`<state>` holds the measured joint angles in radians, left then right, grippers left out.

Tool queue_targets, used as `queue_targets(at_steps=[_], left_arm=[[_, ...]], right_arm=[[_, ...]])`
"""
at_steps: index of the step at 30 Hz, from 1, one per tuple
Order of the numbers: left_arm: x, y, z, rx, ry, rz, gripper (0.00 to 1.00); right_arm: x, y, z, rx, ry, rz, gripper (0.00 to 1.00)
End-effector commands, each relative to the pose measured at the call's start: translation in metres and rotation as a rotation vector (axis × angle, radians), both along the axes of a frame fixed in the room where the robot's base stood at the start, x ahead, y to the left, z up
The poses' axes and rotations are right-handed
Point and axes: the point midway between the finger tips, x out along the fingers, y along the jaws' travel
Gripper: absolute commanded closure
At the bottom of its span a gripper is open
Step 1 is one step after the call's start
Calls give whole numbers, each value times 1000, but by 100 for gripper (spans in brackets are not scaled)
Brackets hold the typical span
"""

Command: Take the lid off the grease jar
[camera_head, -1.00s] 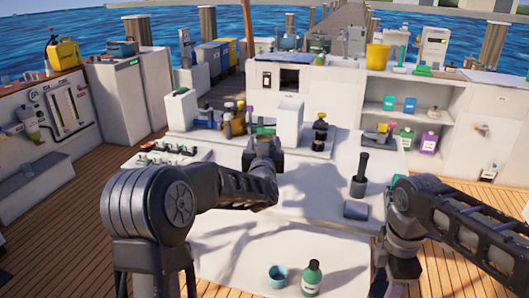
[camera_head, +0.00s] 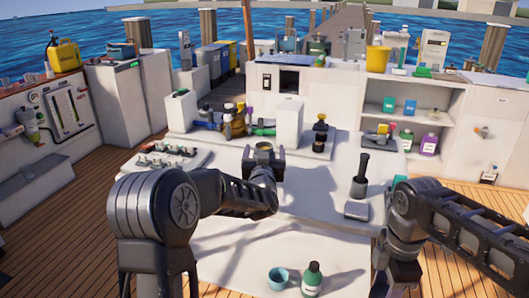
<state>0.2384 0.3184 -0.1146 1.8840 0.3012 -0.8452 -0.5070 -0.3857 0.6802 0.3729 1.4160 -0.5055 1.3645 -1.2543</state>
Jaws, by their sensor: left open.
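I cannot tell for certain which thing is the grease jar.
A black upright tool (camera_head: 360,175) and a grey block (camera_head: 357,210) stand right of centre. A tray of small parts (camera_head: 160,157) lies left.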

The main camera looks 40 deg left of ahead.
Motion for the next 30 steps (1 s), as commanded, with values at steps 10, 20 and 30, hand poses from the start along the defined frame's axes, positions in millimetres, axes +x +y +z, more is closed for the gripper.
queue_targets(at_steps=[10,20,30], left_arm=[[-16,-11,3,-1,1,-1,19],[-71,-49,3,-2,-1,-2,19],[-99,-68,3,1,-1,0,19]], right_arm=[[0,0,3,0,0,0,98],[0,0,4,0,0,0,98],[0,0,5,0,0,0,98]])
